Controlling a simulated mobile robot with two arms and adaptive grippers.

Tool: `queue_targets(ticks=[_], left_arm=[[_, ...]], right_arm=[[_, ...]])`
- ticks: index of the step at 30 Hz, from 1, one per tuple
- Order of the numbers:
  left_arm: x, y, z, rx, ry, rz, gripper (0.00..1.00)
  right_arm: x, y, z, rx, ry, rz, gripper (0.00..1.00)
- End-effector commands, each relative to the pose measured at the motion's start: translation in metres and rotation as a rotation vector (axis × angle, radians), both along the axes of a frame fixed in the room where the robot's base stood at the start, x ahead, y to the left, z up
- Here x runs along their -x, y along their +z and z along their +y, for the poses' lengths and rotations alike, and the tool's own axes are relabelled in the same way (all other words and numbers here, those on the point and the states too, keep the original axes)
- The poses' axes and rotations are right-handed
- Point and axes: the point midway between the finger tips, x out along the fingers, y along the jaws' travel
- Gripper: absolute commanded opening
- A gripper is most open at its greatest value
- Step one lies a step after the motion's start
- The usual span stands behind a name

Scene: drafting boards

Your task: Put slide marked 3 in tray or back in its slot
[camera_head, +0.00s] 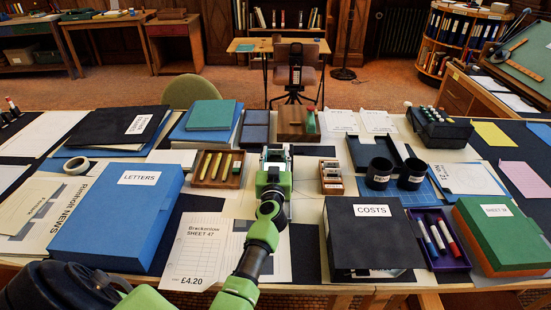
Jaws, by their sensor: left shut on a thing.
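My left gripper (276,152) reaches in over the middle of the table, pointing away from me. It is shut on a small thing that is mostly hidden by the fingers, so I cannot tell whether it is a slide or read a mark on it. To its right a small orange-brown rack (332,187) holds several small pale pieces with dark marks, perhaps slides; their numbers are too small to read. To its left is a wooden tray (238,181) with yellow sticks in it. My right gripper is not in view.
A blue LETTERS box (120,222) stands left and a black COSTS box (371,237) right. Two black cups (379,173) stand beyond the COSTS box. A purple tray (449,262) holds markers. A wooden block (292,124) lies just beyond my gripper. Printed sheets (197,245) lie in front.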

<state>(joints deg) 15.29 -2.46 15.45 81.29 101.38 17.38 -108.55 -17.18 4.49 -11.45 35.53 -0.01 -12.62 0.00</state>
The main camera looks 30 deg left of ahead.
Motion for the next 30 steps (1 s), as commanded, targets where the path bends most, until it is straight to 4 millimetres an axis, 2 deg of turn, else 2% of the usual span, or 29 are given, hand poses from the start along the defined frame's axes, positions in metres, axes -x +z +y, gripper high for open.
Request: queue_targets(ticks=[3,4,5,6,16,21,27,30], left_arm=[[0.0,0.001,0.0,-0.001,0.0,-0.001,0.28],[0.0,0.001,0.0,-0.001,0.0,-0.001,0.44],[0.0,0.001,0.0,-0.001,0.0,-0.001,0.52],[0.0,0.001,0.0,-0.001,0.0,-0.001,0.53],[0.0,0.001,0.0,0.0,0.0,-0.001,0.53],[0.0,-0.007,0.0,0.002,0.001,-0.003,0.53],[0.038,0.001,-0.023,-0.002,-0.002,0.003,0.53],[0.06,-0.001,-0.036,0.002,-0.001,0.003,0.53]], right_arm=[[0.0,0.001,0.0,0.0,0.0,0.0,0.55],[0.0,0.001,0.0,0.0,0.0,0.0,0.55],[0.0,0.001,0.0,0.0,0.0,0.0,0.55],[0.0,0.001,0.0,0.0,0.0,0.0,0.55],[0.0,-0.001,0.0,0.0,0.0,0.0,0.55],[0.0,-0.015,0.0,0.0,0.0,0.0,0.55],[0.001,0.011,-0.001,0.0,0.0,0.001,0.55],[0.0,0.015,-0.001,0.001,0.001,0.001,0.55]])
